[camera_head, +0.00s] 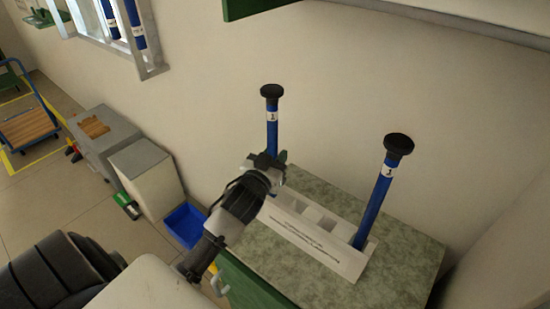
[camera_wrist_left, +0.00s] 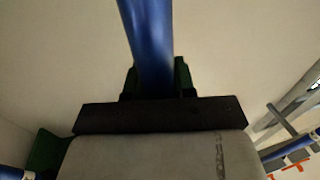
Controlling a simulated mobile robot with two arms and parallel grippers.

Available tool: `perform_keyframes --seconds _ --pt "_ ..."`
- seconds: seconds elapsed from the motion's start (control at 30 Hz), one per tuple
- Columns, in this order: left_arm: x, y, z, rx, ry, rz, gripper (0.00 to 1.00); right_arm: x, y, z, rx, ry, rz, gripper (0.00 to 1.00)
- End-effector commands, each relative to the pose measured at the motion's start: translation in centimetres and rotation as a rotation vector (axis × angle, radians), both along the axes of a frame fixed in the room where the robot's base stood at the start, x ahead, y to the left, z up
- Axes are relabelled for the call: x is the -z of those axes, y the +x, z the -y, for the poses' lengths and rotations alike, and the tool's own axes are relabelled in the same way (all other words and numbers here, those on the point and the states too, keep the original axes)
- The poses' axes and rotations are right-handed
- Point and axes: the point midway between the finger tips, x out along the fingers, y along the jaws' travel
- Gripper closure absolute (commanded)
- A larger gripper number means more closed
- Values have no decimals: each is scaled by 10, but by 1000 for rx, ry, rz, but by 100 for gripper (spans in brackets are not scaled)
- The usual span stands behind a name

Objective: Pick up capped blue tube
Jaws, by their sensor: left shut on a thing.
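Two blue tubes with black caps and white labels are in the head view. My left gripper (camera_head: 268,160) is shut on the left capped blue tube (camera_head: 272,134), gripping it below its label. In the left wrist view this blue tube (camera_wrist_left: 148,40) stands between the fingers (camera_wrist_left: 155,82). Its lower end is hidden behind my gripper in the head view, so I cannot tell whether it is still in the holder. The other capped blue tube (camera_head: 374,201) stands slightly tilted in the right end of the white holder (camera_head: 335,262). My right gripper is not in view.
The holder sits on a speckled grey-green top (camera_head: 403,262) against the wall. The holder's middle slots look empty. Grey cabinets (camera_head: 146,175), a blue bin (camera_head: 186,225) and a cart (camera_head: 30,125) stand at left.

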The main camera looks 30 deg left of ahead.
Motion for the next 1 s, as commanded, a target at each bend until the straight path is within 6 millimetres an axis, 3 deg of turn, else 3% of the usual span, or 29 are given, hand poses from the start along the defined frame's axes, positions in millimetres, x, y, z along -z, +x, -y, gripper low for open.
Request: perform_keyframes --seconds 0.1,0.27,0.7,1.0 --pt "-5 -3 0 1 1 4 99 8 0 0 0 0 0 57" --pt "-33 -3 0 1 3 6 99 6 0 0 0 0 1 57" --pt "-116 -3 0 1 2 7 99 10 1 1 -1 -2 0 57" --pt "-110 -56 -4 1 1 1 99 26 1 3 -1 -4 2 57"
